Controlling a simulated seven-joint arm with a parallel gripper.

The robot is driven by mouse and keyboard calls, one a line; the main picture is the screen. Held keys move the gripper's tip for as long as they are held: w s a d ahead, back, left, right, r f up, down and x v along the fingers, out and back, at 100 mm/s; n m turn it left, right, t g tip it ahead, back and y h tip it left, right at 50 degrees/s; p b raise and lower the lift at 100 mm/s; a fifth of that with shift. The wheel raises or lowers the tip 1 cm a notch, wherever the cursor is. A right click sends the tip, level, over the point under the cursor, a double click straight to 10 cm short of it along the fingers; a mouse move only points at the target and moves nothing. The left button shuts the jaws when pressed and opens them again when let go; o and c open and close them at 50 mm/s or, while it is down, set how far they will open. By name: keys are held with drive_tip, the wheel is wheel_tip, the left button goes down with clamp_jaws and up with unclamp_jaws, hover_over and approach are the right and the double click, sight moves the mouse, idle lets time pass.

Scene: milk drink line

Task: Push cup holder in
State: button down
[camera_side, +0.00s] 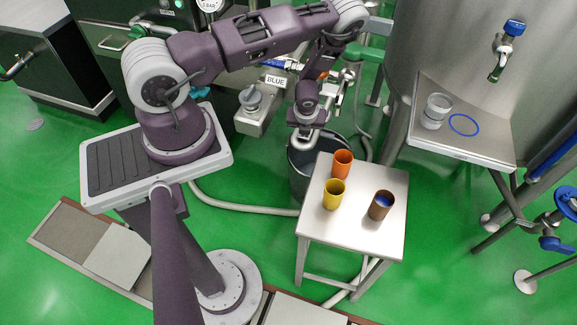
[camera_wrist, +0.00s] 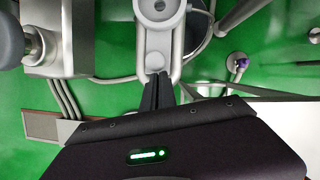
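The grey cup holder (camera_wrist: 158,38) is a rounded metal bracket with a round recess, at the top middle of the wrist view. In the side view I take the metal piece just below my gripper (camera_side: 300,140), above the bucket, to be this holder. My gripper (camera_wrist: 157,92) shows its two black fingers close together, with their tips at the holder's near end. I see nothing between the fingers. I cannot tell whether the tips touch the holder. In the side view the gripper (camera_side: 307,115) points down, and its fingertips are hard to make out.
A grey bucket (camera_side: 302,185) stands on the floor below. A small table (camera_side: 345,225) in front carries orange (camera_side: 342,163), yellow (camera_side: 333,195) and brown (camera_side: 381,206) cups. A dispenser (camera_side: 250,115) and BLUE sign (camera_side: 275,80) are left. A shelf (camera_side: 470,145) bears a glass jar (camera_side: 436,112).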

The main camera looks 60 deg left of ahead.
drive_tip(key=shift+w+a+r, duration=0.15)
drive_tip(key=shift+w+a, duration=0.2)
drive_tip(key=shift+a, duration=0.1)
drive_tip(key=s+d+r, duration=0.4)
drive_tip(key=d+r, duration=0.3)
drive_tip(key=r, duration=0.2)
drive_tip(key=w+d+r+n+t, duration=0.1)
drive_tip(key=d+r+n, duration=0.2)
drive_tip(key=r+n, duration=0.35)
drive_tip(key=d+r+n+h, duration=0.1)
drive_tip(key=d+r+n, duration=0.15)
drive_tip(key=r, duration=0.75)
drive_tip(key=w+d+r+n+t, duration=0.1)
drive_tip(key=d+r+n, duration=0.1)
drive_tip(key=r+n, duration=0.5)
drive_tip(key=s+d+r+n+h, duration=0.1)
drive_tip(key=s+d+r+n, duration=0.3)
drive_tip(key=s+r, duration=0.4)
drive_tip(key=s+d+r+n+t+h, duration=0.1)
drive_tip(key=s+d+r+n, duration=0.3)
drive_tip(key=s+r, duration=0.4)
drive_tip(key=s, duration=0.3)
drive_tip(key=shift+r+t+h, duration=0.15)
drive_tip(key=shift+t+h, duration=0.15)
